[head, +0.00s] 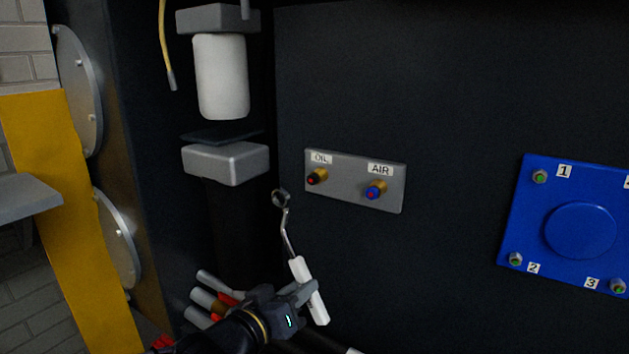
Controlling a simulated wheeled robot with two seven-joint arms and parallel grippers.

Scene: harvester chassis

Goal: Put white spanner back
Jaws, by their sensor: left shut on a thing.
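The white spanner (307,289) has a white handle and a thin metal shaft that ends in a ring head at the top. My left gripper (298,292) is shut on its white handle, at the bottom middle of the head view. The spanner stands tilted, with its ring head up and to the left, below and left of the grey OIL and AIR plate (355,197). The fingertips are partly hidden around the handle. My right gripper does not show.
Beside my left gripper are several grey cylinders (207,300) and red parts. A white filter (221,77) hangs above a grey block (226,163). A blue cover (540,215) with numbered bolts is at right. A grey ledge (25,196) juts in at left.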

